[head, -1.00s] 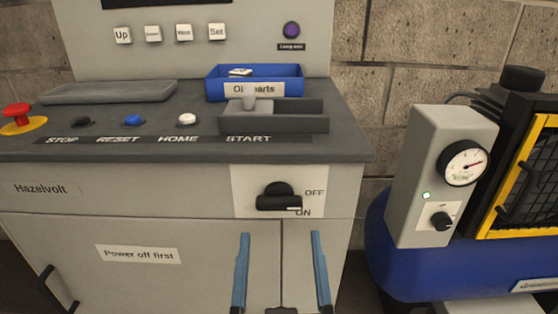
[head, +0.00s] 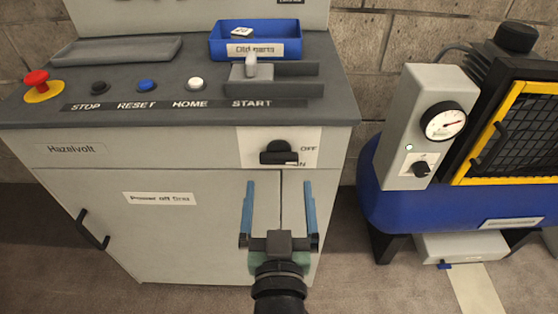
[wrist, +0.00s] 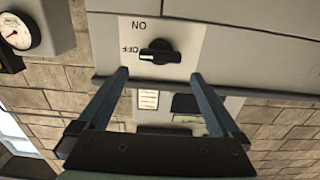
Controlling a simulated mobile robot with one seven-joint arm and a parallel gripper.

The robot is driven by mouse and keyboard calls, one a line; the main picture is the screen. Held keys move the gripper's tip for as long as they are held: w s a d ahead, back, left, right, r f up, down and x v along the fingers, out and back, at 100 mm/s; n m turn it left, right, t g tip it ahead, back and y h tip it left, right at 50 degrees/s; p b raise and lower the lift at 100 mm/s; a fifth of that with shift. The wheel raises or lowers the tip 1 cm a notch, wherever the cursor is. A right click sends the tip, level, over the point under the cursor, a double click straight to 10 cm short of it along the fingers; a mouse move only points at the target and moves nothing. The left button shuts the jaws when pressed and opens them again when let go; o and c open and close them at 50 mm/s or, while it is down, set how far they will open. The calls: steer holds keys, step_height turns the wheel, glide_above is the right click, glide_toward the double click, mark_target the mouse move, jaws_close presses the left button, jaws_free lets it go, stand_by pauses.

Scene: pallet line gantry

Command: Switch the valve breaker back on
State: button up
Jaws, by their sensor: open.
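The grey cabinet (head: 75,190), labelled Hazelvolt, has closed lower doors. Its black rotary switch (head: 278,153) sits on a white plate marked OFF and ON. The switch also shows upside down in the wrist view (wrist: 160,51), its white mark on the OFF side. My gripper (head: 278,187) is open and empty, its two blue fingers in front of the doors, below the switch in the head view. In the wrist view my gripper (wrist: 160,76) points toward the panel, with the switch between and beyond the fingertips. No breaker labelled for a valve is visible.
A black door handle (head: 92,230) juts out at the left. A blue parts bin (head: 254,48) and a grey tray (head: 115,50) stand on the console top. A blue compressor (head: 400,205) with a gauge box (head: 425,110) stands at the right. Floor shows between them.

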mark_target(279, 161)
steer(key=shift+w, duration=3.6)
steer(key=c, duration=1.1)
